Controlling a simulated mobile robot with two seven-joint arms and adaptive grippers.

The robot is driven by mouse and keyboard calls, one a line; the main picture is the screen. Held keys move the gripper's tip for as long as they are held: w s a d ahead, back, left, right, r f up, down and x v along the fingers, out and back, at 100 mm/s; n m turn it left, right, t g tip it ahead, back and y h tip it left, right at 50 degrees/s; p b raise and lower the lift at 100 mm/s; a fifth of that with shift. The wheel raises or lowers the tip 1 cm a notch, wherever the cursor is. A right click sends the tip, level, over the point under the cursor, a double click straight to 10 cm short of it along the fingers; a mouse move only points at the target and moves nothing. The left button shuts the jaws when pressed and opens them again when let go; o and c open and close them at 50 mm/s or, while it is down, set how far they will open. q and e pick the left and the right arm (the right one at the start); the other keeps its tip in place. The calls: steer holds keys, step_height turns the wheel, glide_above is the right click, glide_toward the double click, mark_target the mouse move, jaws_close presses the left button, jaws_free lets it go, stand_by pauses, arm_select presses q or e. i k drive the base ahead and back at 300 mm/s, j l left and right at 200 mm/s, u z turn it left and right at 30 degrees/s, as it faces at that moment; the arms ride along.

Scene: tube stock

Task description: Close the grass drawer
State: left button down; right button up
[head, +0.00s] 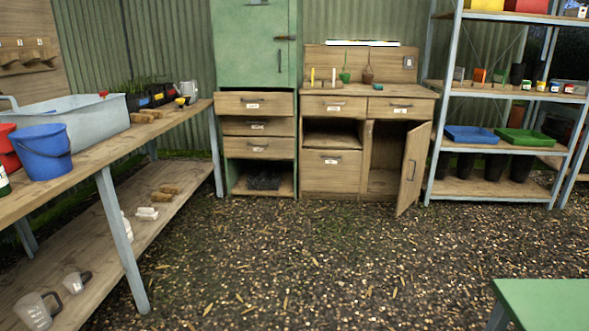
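Several wooden drawers with small white labels stand at the back, and the labels are too small to read, so I cannot tell which is the grass drawer. Under the green cabinet are a top drawer (235,104), a middle drawer (240,126) and a bottom drawer (240,147). The top drawer looks wider and seems to stick out a little. The wooden bench unit has a left drawer (318,107), a right drawer (385,108) and a lower drawer (318,172), which look shut. Neither of my grippers is in view.
The bench unit's hinged door (413,165) stands open into the room. A long workbench (110,150) with a blue bucket (43,153) runs along the left. A metal shelf rack (500,193) stands right, a green table (545,300) front right. The gravel floor (290,255) between is clear.

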mark_target(236, 101)
steer(key=i+l+u, duration=0.1)
steer(key=i+u, duration=0.2)
steer(key=i, duration=1.4)
steer(key=i+l, duration=0.25)
steer(key=i, duration=0.2)
steer(key=i+l, duration=0.25)
steer(key=i, duration=0.15)
steer(key=i+l, duration=0.25)
steer(key=i, duration=0.2)
steer(key=l+z, duration=0.05)
